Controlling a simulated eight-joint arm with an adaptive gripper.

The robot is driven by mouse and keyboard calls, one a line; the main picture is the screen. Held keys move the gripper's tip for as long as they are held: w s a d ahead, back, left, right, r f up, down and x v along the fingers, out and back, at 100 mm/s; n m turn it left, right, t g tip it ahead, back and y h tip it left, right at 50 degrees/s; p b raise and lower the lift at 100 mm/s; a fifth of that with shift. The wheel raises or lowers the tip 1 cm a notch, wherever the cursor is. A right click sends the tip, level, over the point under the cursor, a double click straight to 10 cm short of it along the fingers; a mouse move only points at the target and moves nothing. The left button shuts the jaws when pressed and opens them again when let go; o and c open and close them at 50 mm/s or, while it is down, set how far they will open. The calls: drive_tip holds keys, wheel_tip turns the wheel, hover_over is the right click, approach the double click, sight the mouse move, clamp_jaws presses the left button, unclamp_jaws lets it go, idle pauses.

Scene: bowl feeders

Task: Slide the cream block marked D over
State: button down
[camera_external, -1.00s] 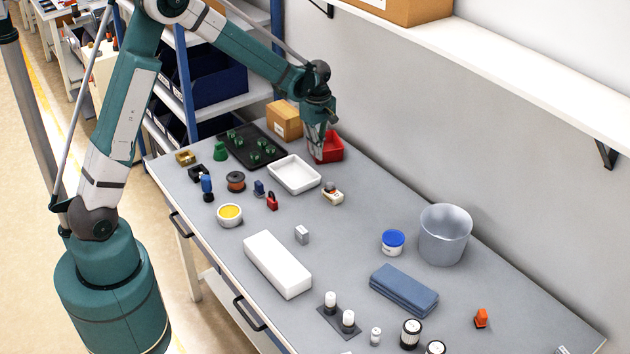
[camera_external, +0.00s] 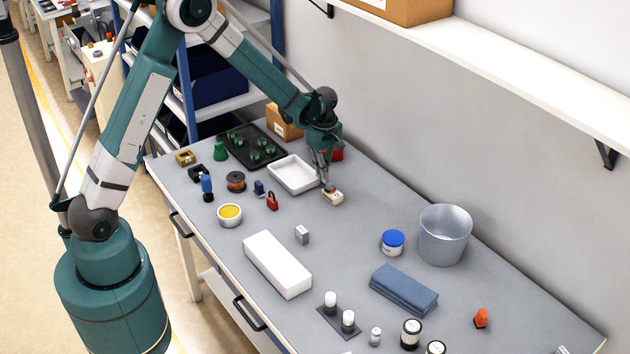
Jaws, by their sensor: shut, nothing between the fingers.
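The cream block (camera_external: 334,198) lies on the grey table, just in front of the white tray's right end. A small reddish-brown thing shows on top of it. Its letter is too small to read. My gripper (camera_external: 328,186) is shut and empty, pointing down with its fingertips at the block's upper back edge. I cannot tell whether the fingertips touch the block.
The white tray (camera_external: 283,176) is close on the left of my gripper. A white box (camera_external: 277,264), blue-lidded jar (camera_external: 392,241) and metal bucket (camera_external: 445,236) stand farther forward. The table right of the block is clear.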

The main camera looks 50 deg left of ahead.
drive_tip(key=shift+d, duration=0.3)
drive_tip(key=d+b, duration=0.4)
drive_tip(key=d, duration=1.6)
drive_tip(key=shift+d+b, duration=0.15)
drive_tip(key=shift+b, duration=0.25)
drive_tip(key=shift+a, duration=1)
drive_tip(key=shift+a+b, duration=0.45)
drive_tip(key=shift+a, duration=0.7)
wheel_tip(320, 180, up, 10)
drive_tip(key=p, duration=0.1)
drive_tip(key=shift+d, duration=0.15)
drive_tip(key=shift+s+r, duration=0.1)
